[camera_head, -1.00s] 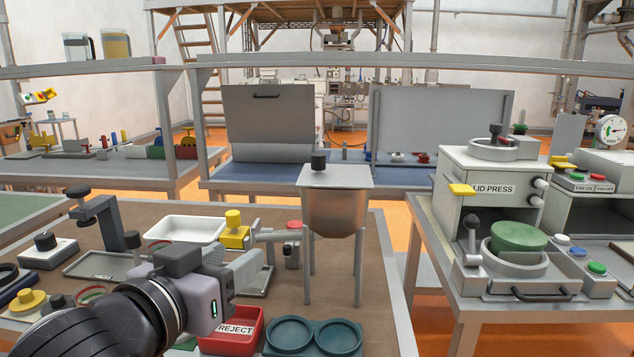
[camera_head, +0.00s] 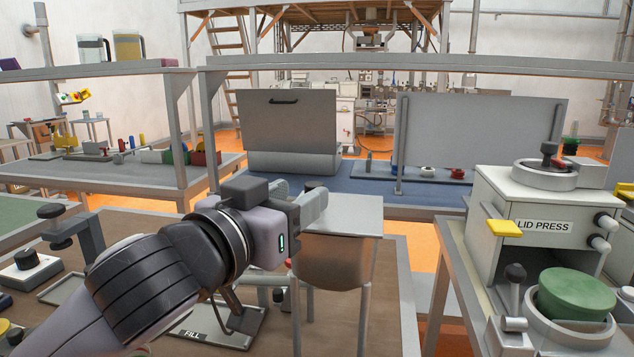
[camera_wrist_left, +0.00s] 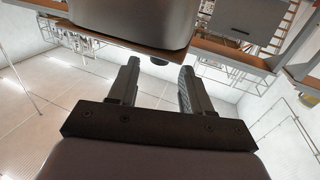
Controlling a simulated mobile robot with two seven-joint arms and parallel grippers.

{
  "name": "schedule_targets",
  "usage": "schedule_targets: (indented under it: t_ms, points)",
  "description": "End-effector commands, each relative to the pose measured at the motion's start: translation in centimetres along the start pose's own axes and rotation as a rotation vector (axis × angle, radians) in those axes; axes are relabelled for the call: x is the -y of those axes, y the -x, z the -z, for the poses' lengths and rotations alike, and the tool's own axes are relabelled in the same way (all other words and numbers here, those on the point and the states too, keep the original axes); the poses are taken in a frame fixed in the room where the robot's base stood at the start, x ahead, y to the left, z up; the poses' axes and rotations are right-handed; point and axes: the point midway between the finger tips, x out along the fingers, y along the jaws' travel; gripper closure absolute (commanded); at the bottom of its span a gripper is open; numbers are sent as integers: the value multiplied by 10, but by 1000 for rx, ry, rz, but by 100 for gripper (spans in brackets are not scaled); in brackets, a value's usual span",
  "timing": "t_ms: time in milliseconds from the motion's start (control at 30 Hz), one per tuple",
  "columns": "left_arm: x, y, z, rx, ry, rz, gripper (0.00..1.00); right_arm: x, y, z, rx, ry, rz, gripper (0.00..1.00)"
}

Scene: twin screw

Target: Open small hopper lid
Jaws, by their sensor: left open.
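The small hopper (camera_head: 332,261) is a metal bowl on thin legs at the middle of the head view. Its flat square lid (camera_head: 345,215) lies level on top. A dark knob (camera_head: 314,186) on the lid shows just behind my left gripper's fingers. My left gripper (camera_head: 299,194) is open at the lid's left side, its fingers close to the knob; contact cannot be told. In the left wrist view, the open fingers (camera_wrist_left: 157,85) have a dark round thing (camera_wrist_left: 158,62), likely the knob, between and beyond them. My right gripper is not in view.
The lid press (camera_head: 535,215) with a green round piece (camera_head: 576,293) stands on the right table. A black-topped clamp stand (camera_head: 78,232) is on the left of the brown table. A shelf rail (camera_head: 420,72) crosses behind. The space above the hopper is clear.

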Motion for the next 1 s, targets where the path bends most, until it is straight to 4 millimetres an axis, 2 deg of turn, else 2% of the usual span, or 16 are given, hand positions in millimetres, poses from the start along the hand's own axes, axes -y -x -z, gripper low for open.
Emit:
schedule_targets:
  t_ms: [200, 400, 767, 800, 867, 933, 1000]
  points:
    - [0, -30, 1, 0, 0, 0, 51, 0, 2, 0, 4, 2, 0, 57]
    - [0, -47, 1, 0, 0, 0, 51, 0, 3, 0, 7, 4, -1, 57]
    - [0, -52, 0, -1, 0, -1, 51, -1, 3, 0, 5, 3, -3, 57]
    - [0, -52, 0, -1, 0, -1, 57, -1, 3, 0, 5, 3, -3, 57]
    - [0, -52, 0, -1, 0, -1, 77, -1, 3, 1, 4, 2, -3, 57]
    - [0, -52, 0, -1, 0, -1, 100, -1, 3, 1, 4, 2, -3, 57]
    - [0, -52, 0, -1, 0, -1, 100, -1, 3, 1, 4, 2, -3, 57]
